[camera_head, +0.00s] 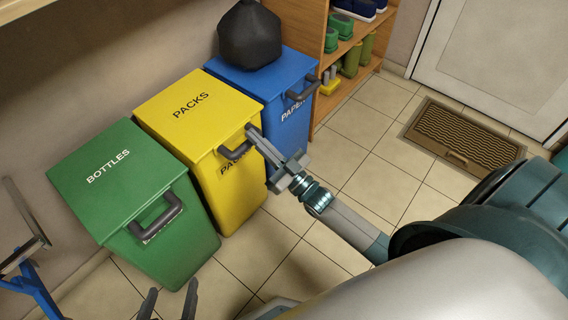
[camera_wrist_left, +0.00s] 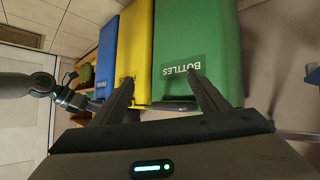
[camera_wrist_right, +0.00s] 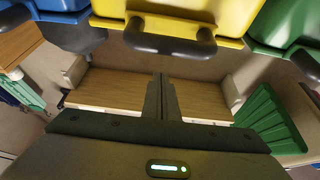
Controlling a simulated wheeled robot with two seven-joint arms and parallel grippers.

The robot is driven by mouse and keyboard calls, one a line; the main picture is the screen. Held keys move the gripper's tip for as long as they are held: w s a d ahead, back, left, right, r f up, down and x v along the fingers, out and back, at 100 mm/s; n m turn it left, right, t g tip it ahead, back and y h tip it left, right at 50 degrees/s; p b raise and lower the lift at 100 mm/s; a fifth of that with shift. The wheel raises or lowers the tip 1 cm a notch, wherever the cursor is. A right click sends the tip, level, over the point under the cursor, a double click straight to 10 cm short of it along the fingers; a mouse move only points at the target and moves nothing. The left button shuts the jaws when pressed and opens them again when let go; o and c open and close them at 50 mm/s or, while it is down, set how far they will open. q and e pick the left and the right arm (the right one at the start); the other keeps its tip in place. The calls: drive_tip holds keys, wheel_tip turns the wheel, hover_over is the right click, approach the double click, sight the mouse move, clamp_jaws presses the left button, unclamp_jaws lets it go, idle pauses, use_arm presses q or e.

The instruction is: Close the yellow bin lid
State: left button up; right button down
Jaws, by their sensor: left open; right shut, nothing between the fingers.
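The yellow bin (camera_head: 228,190) stands between a green and a blue bin. Its lid (camera_head: 184,108), marked PACKS, lies flat over the top, with no clear gap visible. A dark handle (camera_head: 236,152) sticks out at the lid's front edge; it also shows in the right wrist view (camera_wrist_right: 168,45). My right gripper (camera_head: 252,130) is shut and empty, with its fingertips beside this handle; I cannot tell if they touch. My left gripper (camera_head: 168,302) is open and empty, low in front of the green bin; its spread fingers show in the left wrist view (camera_wrist_left: 160,82).
The green BOTTLES bin (camera_head: 175,235) and the blue PAPER bin (camera_head: 292,125) flank the yellow one. A dark bag (camera_head: 249,36) sits on the blue lid. A wooden shelf (camera_head: 350,62) holds boots. A doormat (camera_head: 465,138) lies at right. The tiled floor between is clear.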

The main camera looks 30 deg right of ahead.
use_arm(q)
drive_tip(key=shift+s+a+f, duration=0.25)
drive_tip(key=shift+s+f, duration=0.15)
drive_tip(key=shift+s, duration=0.15)
use_arm(e)
drive_tip(key=v, duration=0.9)
drive_tip(key=shift+s+f, duration=0.2)
drive_tip(key=shift+s, duration=0.15)
drive_tip(key=shift+d, duration=0.1)
